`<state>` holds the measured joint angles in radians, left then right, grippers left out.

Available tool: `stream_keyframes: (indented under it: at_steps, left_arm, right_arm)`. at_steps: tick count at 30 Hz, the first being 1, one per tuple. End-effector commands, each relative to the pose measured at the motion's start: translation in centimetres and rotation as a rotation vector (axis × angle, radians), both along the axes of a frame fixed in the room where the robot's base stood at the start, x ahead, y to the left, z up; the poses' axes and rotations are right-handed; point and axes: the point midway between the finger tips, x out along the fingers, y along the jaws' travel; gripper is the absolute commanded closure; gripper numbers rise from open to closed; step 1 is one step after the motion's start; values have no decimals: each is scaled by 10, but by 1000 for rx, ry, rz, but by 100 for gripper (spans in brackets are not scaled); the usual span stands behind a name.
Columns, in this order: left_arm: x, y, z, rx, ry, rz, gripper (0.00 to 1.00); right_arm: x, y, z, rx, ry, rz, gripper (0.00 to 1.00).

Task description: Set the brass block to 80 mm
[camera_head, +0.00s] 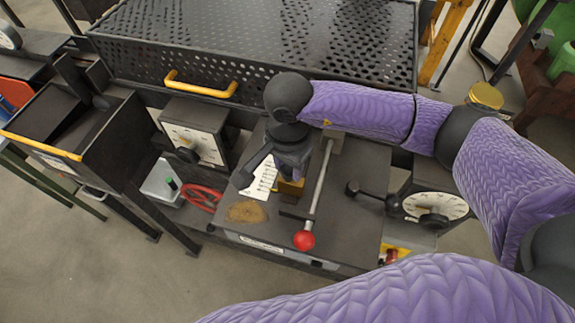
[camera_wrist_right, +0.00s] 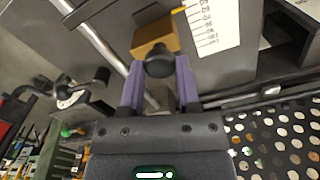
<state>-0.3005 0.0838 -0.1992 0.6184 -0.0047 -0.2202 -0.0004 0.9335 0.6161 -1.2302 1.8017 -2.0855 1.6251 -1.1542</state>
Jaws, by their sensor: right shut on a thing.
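The brass block (camera_head: 291,188) sits on the dark bench plate beside a white scale (camera_head: 262,178) with black tick marks. In the right wrist view the brass block (camera_wrist_right: 153,34) has a black knob (camera_wrist_right: 158,60) on its near side, and a small orange pointer (camera_wrist_right: 179,10) lies at the edge of the scale (camera_wrist_right: 213,24). The scale numbers are too small to read surely. My right gripper (camera_wrist_right: 158,76) is shut on the knob, its purple fingers either side of it. In the head view my right gripper (camera_head: 287,168) hides part of the block. My left gripper is not in view.
A steel rod lever (camera_head: 322,175) with a red ball (camera_head: 304,240) stands just right of the block. Dial boxes (camera_head: 194,143) flank the plate. A black perforated guard (camera_head: 250,45) with a yellow handle (camera_head: 200,86) rises behind. A red handwheel (camera_head: 203,198) is at left.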

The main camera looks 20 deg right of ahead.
Motion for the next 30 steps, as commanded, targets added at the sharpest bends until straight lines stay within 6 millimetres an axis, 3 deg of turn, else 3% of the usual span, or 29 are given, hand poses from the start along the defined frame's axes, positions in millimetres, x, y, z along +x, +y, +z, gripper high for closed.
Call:
stream_keyframes:
  at_steps: [3,6,15,16,21,30]
  left_arm:
    - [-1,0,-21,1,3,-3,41]
    - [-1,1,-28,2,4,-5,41]
    - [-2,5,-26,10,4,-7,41]
    - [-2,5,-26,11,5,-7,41]
    - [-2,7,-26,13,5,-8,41]
    - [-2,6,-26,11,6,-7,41]
  right_arm:
    - [18,-12,-6,-4,-7,-5,100]
    - [27,-18,-4,-2,-5,-4,100]
    - [29,-19,0,1,-3,-1,100]
    - [29,-19,0,1,-3,-1,56]
    - [29,-19,0,1,-3,-1,23]
    - [29,-19,4,2,-5,-1,23]
